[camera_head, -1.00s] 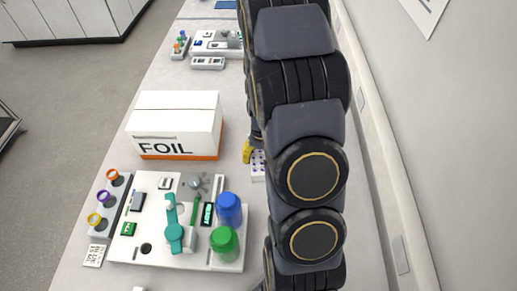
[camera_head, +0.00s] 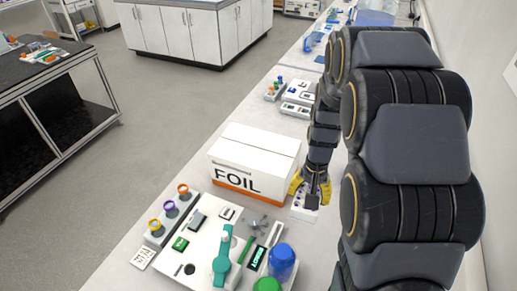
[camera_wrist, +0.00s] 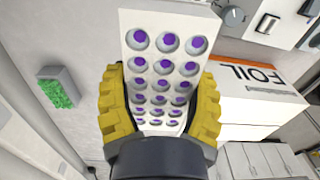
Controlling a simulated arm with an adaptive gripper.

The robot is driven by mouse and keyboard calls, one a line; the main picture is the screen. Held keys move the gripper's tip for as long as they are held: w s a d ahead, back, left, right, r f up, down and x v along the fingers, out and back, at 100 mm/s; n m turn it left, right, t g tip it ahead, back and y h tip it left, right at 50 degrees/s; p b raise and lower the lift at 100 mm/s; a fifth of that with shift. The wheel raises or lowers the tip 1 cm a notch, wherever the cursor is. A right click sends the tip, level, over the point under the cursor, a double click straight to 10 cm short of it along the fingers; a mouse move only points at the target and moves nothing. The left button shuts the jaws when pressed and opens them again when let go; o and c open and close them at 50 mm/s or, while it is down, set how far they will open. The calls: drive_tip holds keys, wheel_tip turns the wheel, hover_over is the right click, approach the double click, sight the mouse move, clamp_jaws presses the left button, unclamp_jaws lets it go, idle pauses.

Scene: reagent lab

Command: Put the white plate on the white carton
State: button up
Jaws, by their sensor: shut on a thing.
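The white plate (camera_wrist: 143,67) has rows of round wells with purple centres and fills the middle of the wrist view. The yellow fingers of my gripper (camera_wrist: 160,82) are shut on its two sides. In the head view my gripper (camera_head: 311,190) is just right of the white carton, with part of the plate (camera_head: 304,212) showing below it. I cannot tell how high the plate is above the bench. The white carton (camera_head: 258,152), marked FOIL with an orange lower band, stands closed with a clear top. It also shows at the right of the wrist view (camera_wrist: 246,104).
In front of the carton is a white board (camera_head: 207,235) with small devices, a blue-capped bottle (camera_head: 282,262) and a green cap (camera_head: 268,285). A rack with coloured rings (camera_head: 170,209) stands at its left. More equipment (camera_head: 298,96) lies behind the carton.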

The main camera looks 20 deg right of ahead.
drive_tip(key=w+a+r, duration=0.7)
drive_tip(key=w+r, duration=0.2)
drive_tip(key=w, duration=0.1)
hover_over(256, 147)
drive_tip(key=shift+m, duration=0.4)
drive_tip(key=f, duration=0.8)
drive_tip(key=shift+s+a+f, duration=0.1)
drive_tip(key=shift+s+f, duration=0.1)
drive_tip(key=shift+f, duration=0.2)
drive_tip(key=shift+w+f, duration=0.3)
drive_tip(key=shift+f, duration=1.55)
drive_tip(key=shift+f, duration=0.1)
drive_tip(key=o, duration=1.1)
